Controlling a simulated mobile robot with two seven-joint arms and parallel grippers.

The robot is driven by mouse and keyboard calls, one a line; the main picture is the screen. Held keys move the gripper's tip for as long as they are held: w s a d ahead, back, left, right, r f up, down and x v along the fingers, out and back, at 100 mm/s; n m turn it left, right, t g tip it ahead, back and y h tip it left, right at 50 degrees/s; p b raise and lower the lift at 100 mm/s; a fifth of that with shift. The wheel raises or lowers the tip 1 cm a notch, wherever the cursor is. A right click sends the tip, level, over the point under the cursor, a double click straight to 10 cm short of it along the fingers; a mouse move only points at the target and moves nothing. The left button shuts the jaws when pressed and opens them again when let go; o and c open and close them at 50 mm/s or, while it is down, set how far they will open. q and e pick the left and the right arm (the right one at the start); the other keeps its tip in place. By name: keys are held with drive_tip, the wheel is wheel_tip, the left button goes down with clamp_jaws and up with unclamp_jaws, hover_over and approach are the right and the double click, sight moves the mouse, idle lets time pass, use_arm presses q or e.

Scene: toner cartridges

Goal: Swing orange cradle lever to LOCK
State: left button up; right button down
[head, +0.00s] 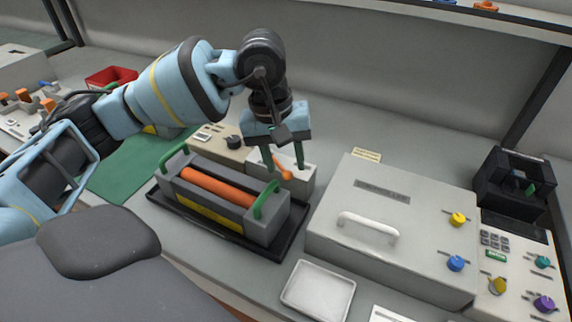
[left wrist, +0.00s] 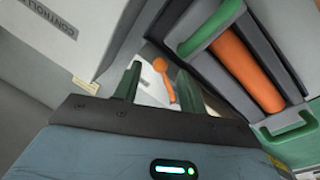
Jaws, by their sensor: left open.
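The orange lever (head: 283,169) stands on a small pale block (head: 304,178) behind the toner cradle. It also shows in the left wrist view (left wrist: 164,78) between my left fingers. My left gripper (head: 284,170) points down over the lever with its two green fingers apart on either side of it. I cannot tell whether a finger touches it. The grey cradle (head: 243,215) with green handles holds an orange roller (head: 217,189) and sits in a black tray (head: 154,197). No LOCK mark is readable. My right gripper is not in view.
A large pale controller box (head: 340,192) with a white handle stands close right of the lever block. A beige box with a black knob (head: 234,142) is left of it. A white tray (head: 318,291) lies in front. A black device (head: 515,187) stands far right.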

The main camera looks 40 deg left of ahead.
use_arm(q)
drive_tip(key=shift+s+a+r, duration=0.15)
drive_tip(key=shift+a+r, duration=0.05)
drive_tip(key=shift+r, duration=1.2)
drive_tip(key=shift+s+a+r, duration=0.1)
drive_tip(key=shift+a+r, duration=0.1)
drive_tip(key=shift+r, duration=1.15)
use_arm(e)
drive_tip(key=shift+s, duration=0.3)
